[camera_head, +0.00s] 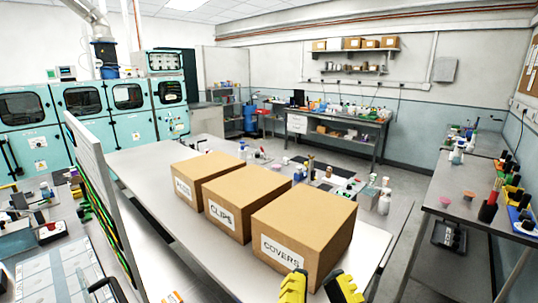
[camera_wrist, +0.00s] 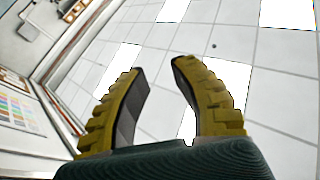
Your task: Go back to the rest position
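My gripper (camera_head: 318,288) shows its yellow fingertips at the bottom edge of the head view, in front of the box labelled COVERS. In the wrist view my gripper (camera_wrist: 160,80) is open, with a clear gap between its two ridged yellow fingers and nothing in it. The wrist view faces the ceiling and its bright light panels, so my gripper points upward. The rest of my arm is out of the head view.
Three cardboard boxes stand in a row on the grey table (camera_head: 135,158): the COVERS box (camera_head: 318,226), the CLIPS box (camera_head: 243,192) and a third labelled box (camera_head: 205,172). An upright panel (camera_head: 95,165) stands at left. A side bench (camera_head: 460,197) with bottles is at right.

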